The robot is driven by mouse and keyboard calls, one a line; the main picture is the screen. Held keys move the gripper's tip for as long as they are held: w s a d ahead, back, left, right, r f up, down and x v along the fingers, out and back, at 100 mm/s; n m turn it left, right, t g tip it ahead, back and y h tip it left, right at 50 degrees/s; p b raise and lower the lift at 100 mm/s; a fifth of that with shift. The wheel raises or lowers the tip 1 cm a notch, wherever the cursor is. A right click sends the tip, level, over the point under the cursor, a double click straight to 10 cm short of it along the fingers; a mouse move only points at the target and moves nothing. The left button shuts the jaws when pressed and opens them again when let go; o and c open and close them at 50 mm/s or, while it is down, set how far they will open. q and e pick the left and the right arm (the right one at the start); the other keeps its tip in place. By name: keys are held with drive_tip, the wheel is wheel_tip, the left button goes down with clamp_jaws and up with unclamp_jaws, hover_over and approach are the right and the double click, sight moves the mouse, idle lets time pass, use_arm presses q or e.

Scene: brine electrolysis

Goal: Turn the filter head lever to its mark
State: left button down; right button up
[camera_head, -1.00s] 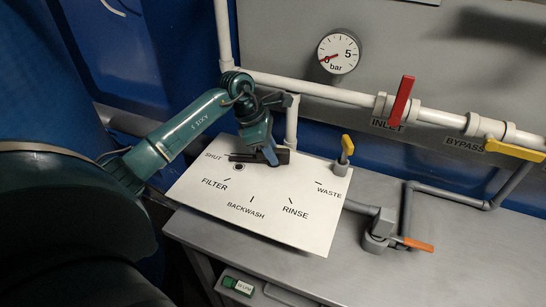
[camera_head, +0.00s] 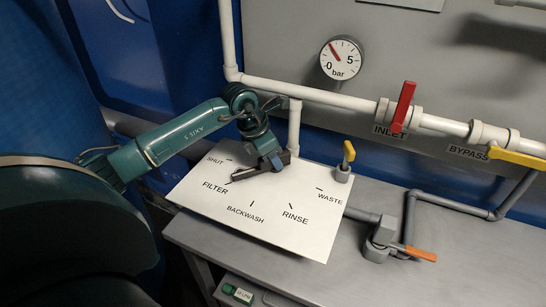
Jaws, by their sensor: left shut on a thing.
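The filter head lever (camera_head: 246,174) is a dark bar over a white plate (camera_head: 295,240) marked SHUT, FILTER, BACKWASH, RINSE and WASTE. Its free end points left and down, at or very close to the FILTER mark (camera_head: 228,182); the tip covers part of that area. My left gripper (camera_head: 275,162) comes in from the upper left and is shut on the lever near its right end. The gripper hides part of the lever and its pivot. My right gripper is not in view.
A red INLET handle (camera_head: 404,106) stands upright on the white pipe; a yellow BYPASS handle (camera_head: 517,157) lies along it. A small yellow handle (camera_head: 348,151) and an orange-handled valve (camera_head: 418,253) are right of the plate. A round gauge (camera_head: 341,58) hangs above.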

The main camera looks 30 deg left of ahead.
sight(255, 170)
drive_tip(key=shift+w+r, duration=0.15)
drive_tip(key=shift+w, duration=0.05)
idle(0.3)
use_arm(q)
drive_tip(key=c, duration=1.3)
unclamp_jaws()
drive_tip(key=b+v, duration=0.1)
drive_tip(key=v, duration=1.2)
drive_tip(key=shift+s+r, duration=0.1)
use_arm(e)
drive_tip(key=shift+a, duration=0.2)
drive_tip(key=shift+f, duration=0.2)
